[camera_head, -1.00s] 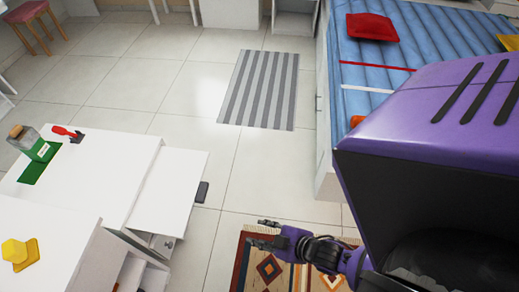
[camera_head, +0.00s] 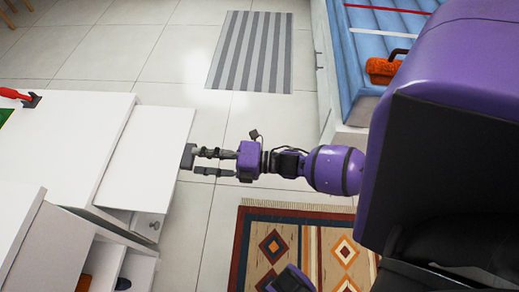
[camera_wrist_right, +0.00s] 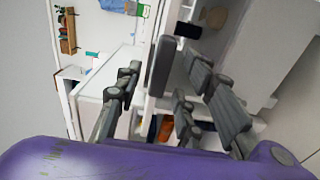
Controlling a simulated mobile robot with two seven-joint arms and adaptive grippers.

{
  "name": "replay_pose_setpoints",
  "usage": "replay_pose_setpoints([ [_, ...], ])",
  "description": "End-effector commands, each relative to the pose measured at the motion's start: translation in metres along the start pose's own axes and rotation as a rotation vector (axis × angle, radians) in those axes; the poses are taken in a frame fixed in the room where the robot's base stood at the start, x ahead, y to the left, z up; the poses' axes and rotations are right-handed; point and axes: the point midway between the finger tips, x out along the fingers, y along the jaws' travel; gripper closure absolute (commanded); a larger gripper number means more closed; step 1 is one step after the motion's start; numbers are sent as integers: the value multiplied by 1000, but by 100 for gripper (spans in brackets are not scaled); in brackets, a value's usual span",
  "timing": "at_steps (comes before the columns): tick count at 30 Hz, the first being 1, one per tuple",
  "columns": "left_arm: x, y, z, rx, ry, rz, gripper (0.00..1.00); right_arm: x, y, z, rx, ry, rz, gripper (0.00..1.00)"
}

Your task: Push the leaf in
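The leaf (camera_head: 150,155) is a flat white panel sticking out from the right side of a white cabinet in the head view. A dark grey handle (camera_head: 187,156) sits on its outer right edge. My right gripper (camera_head: 197,161) reaches in from the right, its two fingers apart and pointing at the handle, with the fingertips right by it. I cannot tell whether they touch. In the right wrist view, the dark handle (camera_wrist_right: 160,65) shows in the gap between the open fingers (camera_wrist_right: 158,85). My left gripper is not in view.
The white cabinet top (camera_head: 70,145) adjoins the leaf, with a small drawer front and round knob (camera_head: 154,225) below. A patterned rug (camera_head: 300,250) and a striped mat (camera_head: 250,50) lie on the tiled floor. A blue-covered bed (camera_head: 370,60) stands right. Floor around my right forearm is clear.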

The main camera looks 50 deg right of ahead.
Motion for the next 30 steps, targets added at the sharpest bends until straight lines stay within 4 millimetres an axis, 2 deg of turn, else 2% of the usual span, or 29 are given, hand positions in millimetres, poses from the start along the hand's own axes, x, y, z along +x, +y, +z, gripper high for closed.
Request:
replay_pose_setpoints([
  [3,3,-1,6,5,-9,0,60,20,-1,0,2,0,0,64],
  [8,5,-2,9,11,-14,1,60,36,-2,0,3,-1,-1,64],
  [18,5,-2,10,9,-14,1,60,41,-2,0,4,-2,-4,64],
  [27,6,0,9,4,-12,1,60,41,-2,0,4,-2,-4,100],
  [30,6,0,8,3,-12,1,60,41,-2,0,4,-2,-4,100],
])
